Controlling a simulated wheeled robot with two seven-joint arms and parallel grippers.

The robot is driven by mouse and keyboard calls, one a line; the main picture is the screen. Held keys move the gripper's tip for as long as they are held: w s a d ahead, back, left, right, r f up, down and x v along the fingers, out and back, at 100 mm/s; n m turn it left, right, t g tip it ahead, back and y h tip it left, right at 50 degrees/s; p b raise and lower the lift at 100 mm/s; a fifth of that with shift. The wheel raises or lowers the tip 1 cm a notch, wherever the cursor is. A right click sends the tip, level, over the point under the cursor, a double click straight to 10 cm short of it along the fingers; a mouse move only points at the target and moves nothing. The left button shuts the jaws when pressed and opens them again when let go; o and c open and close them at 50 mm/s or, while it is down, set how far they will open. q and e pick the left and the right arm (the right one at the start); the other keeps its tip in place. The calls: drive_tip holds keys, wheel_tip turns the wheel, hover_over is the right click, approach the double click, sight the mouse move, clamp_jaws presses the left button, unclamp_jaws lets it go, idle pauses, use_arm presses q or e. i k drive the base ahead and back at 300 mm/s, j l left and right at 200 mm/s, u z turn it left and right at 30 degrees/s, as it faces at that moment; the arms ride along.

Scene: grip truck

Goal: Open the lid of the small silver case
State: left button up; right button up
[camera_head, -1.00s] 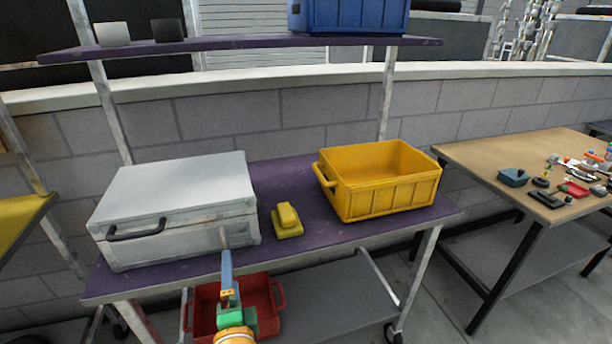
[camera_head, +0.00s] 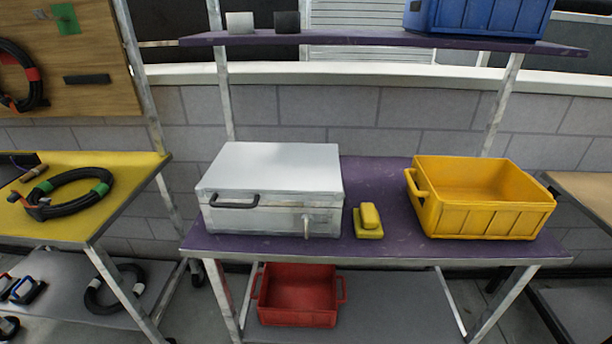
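The small silver case (camera_head: 270,190) stands on the left part of the purple table's top. Its lid is shut. A dark handle (camera_head: 234,202) is on its front at the left, and a small latch-like metal part (camera_head: 306,226) hangs on its front at the right. Neither of my grippers is in the head view.
A yellow block-like object (camera_head: 369,222) and a yellow bin (camera_head: 480,200) stand right of the case on the purple table (camera_head: 375,175). A red bin (camera_head: 297,296) is on the lower shelf. A yellow table (camera_head: 110,165) with coiled cable is at left.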

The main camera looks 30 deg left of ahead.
sight(244, 175)
drive_tip(key=u, duration=1.15)
